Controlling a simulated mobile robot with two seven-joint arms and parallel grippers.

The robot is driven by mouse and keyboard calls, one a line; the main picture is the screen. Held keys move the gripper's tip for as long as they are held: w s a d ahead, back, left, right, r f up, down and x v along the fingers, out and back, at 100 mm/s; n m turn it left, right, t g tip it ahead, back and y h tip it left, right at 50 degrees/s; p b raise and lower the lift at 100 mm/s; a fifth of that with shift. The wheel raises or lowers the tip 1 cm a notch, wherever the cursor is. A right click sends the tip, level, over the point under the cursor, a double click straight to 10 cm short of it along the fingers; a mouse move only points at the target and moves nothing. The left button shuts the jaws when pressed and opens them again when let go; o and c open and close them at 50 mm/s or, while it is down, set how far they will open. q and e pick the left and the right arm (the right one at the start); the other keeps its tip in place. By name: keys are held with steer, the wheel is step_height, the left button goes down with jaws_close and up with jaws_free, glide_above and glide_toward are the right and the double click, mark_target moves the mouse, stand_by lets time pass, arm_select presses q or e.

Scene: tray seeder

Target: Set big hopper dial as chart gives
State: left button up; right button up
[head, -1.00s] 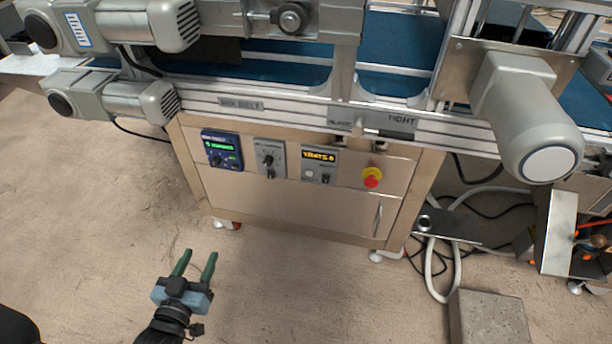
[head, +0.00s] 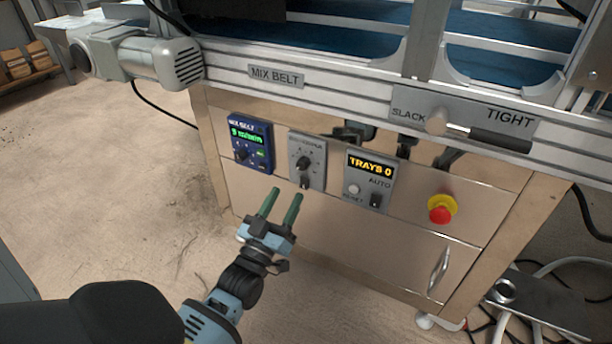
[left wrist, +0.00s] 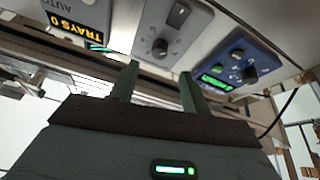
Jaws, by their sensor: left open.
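The grey dial panel (head: 307,159) is on the front of the steel cabinet, between the blue MIX BELT unit and the TRAYS counter. It has a round black knob (head: 303,164) with marks around it and a small switch below. Its label is too small to read surely. My left gripper (head: 286,193) is open and empty, with its two green fingers pointing up at the cabinet, just below the panel in the picture. In the left wrist view the knob (left wrist: 160,47) shows beyond the fingertips, apart from them. I see no chart. My right gripper is not in view.
The blue MIX BELT unit (head: 250,144) has a green display and a knob. The counter (head: 367,180) reads TRAYS 0. A red stop button (head: 441,209) is to its right. The SLACK/TIGHT lever (head: 436,122) is on the rail above. The floor at left is clear.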

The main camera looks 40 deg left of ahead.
mark_target(300, 167)
arm_select(q)
steer(key=b+x, duration=0.2)
steer(key=x, duration=0.4)
steer(key=shift+w+r, duration=0.1)
steer(key=shift+w+a+r, duration=0.2)
steer(key=shift+w+r, duration=0.05)
steer(key=shift+w, duration=0.4)
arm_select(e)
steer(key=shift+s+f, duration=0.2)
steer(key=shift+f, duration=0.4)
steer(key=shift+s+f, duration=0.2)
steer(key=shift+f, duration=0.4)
arm_select(q)
steer(key=shift+r, duration=0.1)
steer(key=shift+c, duration=0.4)
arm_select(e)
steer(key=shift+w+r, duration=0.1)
